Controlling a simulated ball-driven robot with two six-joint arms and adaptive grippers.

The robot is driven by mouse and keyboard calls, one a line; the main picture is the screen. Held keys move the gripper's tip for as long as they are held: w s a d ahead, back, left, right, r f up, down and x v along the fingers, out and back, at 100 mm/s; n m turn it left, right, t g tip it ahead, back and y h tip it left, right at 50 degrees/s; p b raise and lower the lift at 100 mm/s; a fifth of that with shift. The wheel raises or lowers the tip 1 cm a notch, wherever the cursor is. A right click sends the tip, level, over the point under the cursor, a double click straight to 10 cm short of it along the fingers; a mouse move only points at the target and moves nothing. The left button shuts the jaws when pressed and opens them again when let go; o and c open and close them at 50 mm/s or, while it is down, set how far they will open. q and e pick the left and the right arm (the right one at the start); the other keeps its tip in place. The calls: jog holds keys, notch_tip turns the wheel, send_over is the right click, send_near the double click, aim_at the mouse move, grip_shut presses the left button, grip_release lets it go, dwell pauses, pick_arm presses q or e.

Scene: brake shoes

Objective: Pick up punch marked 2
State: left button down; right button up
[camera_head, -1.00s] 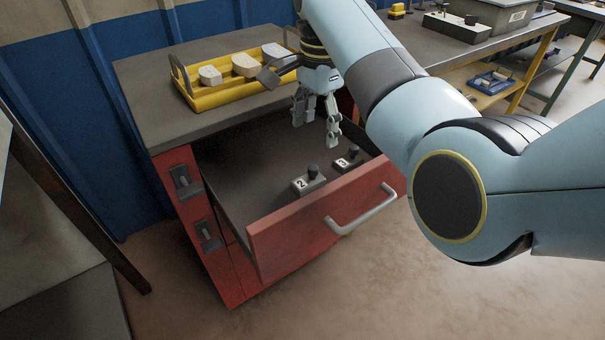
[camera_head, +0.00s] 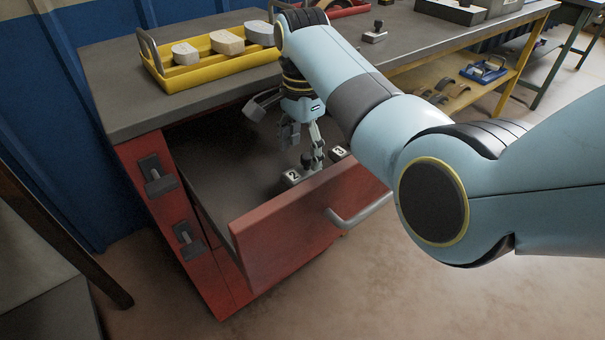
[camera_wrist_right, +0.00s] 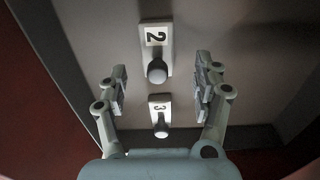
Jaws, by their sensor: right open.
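The punch marked 2 (camera_head: 291,178) stands in the open drawer near its front wall, its knob partly hidden behind my fingers. In the right wrist view the punch marked 2 (camera_wrist_right: 155,38) is a light block with a round knob, its label turned sideways. The punch marked 3 (camera_head: 338,152) stands beside it, and in the wrist view it lies closer to my palm (camera_wrist_right: 160,112). My right gripper (camera_head: 300,150) is open and points down into the drawer. In the wrist view its fingertips (camera_wrist_right: 162,84) are on either side of the knob of punch 2, apart from it. My left gripper is not in view.
The red drawer front (camera_head: 305,213) with its grey handle (camera_head: 360,210) stands in front of the punches. A yellow tray (camera_head: 205,72) with several light blocks sits on the cabinet top. Another stamp-like piece (camera_head: 375,34) stands on the bench behind. The drawer's left side is bare.

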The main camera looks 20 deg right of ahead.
aim_at(303, 158)
notch_tip(303, 158, down, 5)
jog(key=shift+s+f+b, duration=0.1)
jog(key=shift+s+b, duration=0.05)
jog(key=shift+b, duration=0.7)
grip_shut()
